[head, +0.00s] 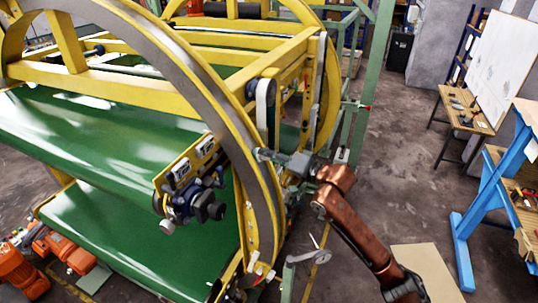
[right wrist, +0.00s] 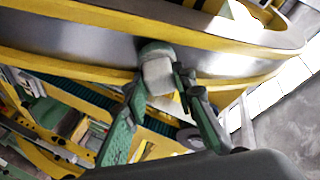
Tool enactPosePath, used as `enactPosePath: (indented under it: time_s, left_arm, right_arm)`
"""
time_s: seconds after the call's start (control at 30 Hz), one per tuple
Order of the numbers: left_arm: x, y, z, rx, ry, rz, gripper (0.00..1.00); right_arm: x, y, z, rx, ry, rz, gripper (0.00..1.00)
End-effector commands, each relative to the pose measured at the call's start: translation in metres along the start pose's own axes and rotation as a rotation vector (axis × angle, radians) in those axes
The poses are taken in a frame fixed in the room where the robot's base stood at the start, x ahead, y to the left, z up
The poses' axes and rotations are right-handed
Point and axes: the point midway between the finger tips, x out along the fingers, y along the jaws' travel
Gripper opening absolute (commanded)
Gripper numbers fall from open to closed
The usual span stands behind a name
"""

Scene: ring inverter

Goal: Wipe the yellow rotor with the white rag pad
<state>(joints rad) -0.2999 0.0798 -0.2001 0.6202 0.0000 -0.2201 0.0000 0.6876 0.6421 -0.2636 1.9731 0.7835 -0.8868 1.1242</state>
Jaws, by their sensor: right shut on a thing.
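The yellow rotor (head: 243,115) is a large ring with a grey metal band, filling the left and middle of the head view. In the right wrist view its yellow-edged band (right wrist: 90,40) crosses the top. My right gripper (head: 268,155) is at the ring's right side, its arm coming from the lower right. In the right wrist view my right gripper (right wrist: 160,98) is shut on the white rag pad (right wrist: 158,76). The pad overlaps the lower edge of the ring's band; whether it touches is unclear. The pad is hard to make out in the head view. My left gripper is not in view.
Green belts (head: 110,130) run through the ring. A dark clamp-like fitting (head: 190,200) is mounted on the frame. A green post (head: 364,95) stands just right of the ring.

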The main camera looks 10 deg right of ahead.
Motion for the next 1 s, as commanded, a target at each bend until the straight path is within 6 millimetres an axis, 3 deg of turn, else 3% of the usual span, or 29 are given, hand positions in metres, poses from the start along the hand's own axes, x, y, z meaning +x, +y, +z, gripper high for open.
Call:
enactPosePath:
  time_s: [0.23,1.0]
  left_arm:
    - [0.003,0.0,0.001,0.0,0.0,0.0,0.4]
    - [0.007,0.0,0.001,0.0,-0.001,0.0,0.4]
  right_arm:
    - [-0.005,0.022,0.013,0.004,-0.004,0.004,0.05]
    - [-0.016,0.059,0.034,0.003,-0.005,0.004,0.05]
